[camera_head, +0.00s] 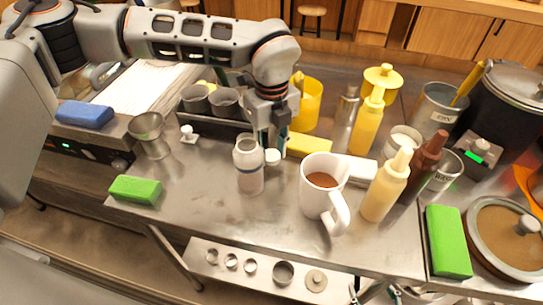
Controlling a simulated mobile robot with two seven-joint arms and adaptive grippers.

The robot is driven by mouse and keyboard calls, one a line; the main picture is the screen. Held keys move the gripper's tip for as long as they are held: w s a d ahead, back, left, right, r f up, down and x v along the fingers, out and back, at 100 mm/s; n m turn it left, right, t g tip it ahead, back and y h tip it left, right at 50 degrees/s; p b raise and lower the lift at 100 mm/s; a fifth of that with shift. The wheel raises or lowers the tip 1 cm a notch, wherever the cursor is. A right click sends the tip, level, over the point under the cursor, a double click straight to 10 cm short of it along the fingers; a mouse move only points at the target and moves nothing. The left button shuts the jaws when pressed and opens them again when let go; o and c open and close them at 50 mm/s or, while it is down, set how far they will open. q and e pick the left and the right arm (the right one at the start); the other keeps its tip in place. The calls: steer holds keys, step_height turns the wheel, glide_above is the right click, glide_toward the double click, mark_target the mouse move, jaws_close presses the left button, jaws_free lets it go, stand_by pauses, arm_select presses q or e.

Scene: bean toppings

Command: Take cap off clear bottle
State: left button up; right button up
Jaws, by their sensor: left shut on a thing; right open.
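The clear bottle (249,176) stands upright on the steel counter near the middle, with a pale neck and a greyish top. A small white cap (272,157) shows just right of the bottle's neck, at the fingertips of my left gripper (270,147). My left gripper points down behind and right of the bottle and is shut on the cap. The cap appears to be beside the bottle's mouth, not over it. The fingertip contact is small and partly hidden. My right gripper is not in view.
A white mug (317,196) of brown contents stands right of the bottle, with a cream squeeze bottle (384,188) beyond it. A green sponge (135,190) and metal cup (150,137) are left. A yellow block (309,145) lies behind. The counter front-left of the bottle is clear.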

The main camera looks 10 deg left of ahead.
arm_select(q)
steer(key=shift+f, duration=1.25)
steer(key=shift+f, duration=0.1)
steer(key=o, duration=1)
steer(key=shift+c, duration=0.2)
